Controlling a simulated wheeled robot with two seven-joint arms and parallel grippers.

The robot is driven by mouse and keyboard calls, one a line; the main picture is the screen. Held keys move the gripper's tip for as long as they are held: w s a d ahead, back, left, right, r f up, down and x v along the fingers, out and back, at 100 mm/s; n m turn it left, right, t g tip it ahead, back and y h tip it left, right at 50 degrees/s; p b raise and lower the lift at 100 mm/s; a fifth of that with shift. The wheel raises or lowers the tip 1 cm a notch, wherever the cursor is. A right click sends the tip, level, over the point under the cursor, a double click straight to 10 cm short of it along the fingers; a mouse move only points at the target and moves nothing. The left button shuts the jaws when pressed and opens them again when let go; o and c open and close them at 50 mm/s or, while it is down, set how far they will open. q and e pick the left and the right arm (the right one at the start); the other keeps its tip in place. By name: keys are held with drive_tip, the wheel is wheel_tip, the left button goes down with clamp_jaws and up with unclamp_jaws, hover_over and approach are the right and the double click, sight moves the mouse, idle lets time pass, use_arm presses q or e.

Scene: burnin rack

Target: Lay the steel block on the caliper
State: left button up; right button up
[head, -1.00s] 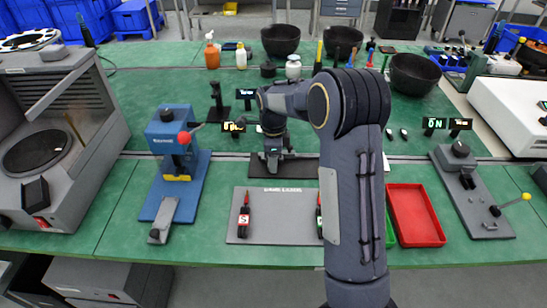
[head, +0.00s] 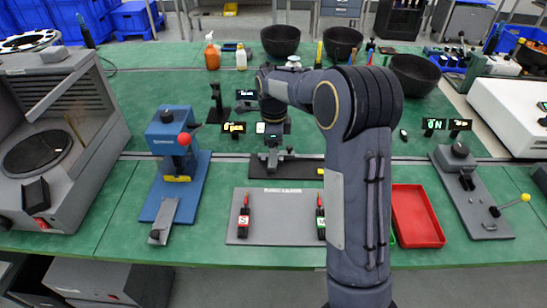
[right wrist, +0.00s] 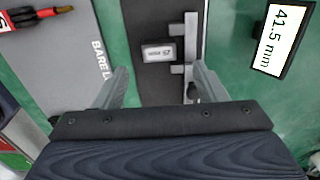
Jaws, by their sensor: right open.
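The caliper (right wrist: 190,45) lies on a dark mat, its beam to the right and its jaws pointing left in the right wrist view. It also shows in the head view (head: 302,156), partly behind my right gripper. My left gripper is not in view.
A display (right wrist: 281,38) reads 41.5 mm beside the caliper mat. A grey mat (head: 280,228) with two red-and-black tools lies in front. A blue press (head: 168,135) stands left and a red tray (head: 417,218) right. Green bench is clear between press and mats.

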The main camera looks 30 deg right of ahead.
drive_tip(key=shift+s+a+r, duration=0.1)
drive_tip(key=shift+a+r, duration=0.05)
drive_tip(key=shift+r, duration=1.35)
drive_tip(key=shift+s, duration=0.1)
drive_tip(key=s+a+r+n+t+y+p, duration=0.1)
drive_tip(key=s+a+r+n+t+y, duration=0.1)
drive_tip(key=s+r+n, duration=0.6)
drive_tip(key=s+a+f+n+t, duration=0.1)
drive_tip(key=s+a+n, duration=0.2)
drive_tip(key=s+n, duration=0.2)
drive_tip(key=s+a+f+n+t+y+p, duration=0.1)
drive_tip(key=s+a+n, duration=0.2)
drive_tip(key=s+n, duration=0.2)
drive_tip(key=s+a+n+t, duration=0.1)
drive_tip(key=s+a+n, duration=0.2)
drive_tip(key=s, duration=0.7)
drive_tip(key=shift+s+a+f+n+t+y, duration=0.2)
drive_tip(key=shift+s+f+n+t+y, duration=0.15)
drive_tip(key=shift+n, duration=0.55)
